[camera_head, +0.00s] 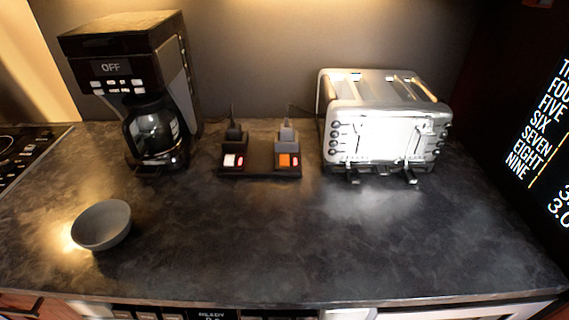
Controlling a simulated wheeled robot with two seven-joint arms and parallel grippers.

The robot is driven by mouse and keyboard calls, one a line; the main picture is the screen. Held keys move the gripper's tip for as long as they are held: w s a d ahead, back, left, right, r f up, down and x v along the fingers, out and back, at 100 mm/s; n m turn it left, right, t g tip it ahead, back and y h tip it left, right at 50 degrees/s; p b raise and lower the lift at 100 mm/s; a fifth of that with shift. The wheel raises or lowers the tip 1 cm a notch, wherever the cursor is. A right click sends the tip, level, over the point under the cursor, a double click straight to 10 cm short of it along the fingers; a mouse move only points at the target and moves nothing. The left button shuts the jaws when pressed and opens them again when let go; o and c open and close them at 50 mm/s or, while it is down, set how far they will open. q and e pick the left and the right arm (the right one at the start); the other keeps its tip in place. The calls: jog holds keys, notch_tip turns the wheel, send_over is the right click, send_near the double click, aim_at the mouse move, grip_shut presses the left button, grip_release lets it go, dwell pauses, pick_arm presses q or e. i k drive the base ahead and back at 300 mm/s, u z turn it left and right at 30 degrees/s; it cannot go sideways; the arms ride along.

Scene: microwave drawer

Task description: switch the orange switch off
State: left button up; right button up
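The orange switch (283,160) sits on the right part of a dark power strip (259,171) on the counter, below a grey plug (286,138). A small red-lit patch shows at its right side. A white switch (229,160) sits on the left part of the strip, below a black plug (234,133), also with a red patch at its right. The exact tilt of each switch is too small to tell. Neither of my grippers is in the head view.
A coffee maker (120,60) reading "OFF" stands left of the strip, and a silver toaster (385,130) stands close on its right. A grey bowl (101,225) is at the front left. The counter (300,240) in front of the strip is clear.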

aim_at(283, 159)
jog(key=z, duration=0.15)
jog(key=k, duration=0.8)
jog(key=z, duration=0.8)
jog(key=i, duration=0.5)
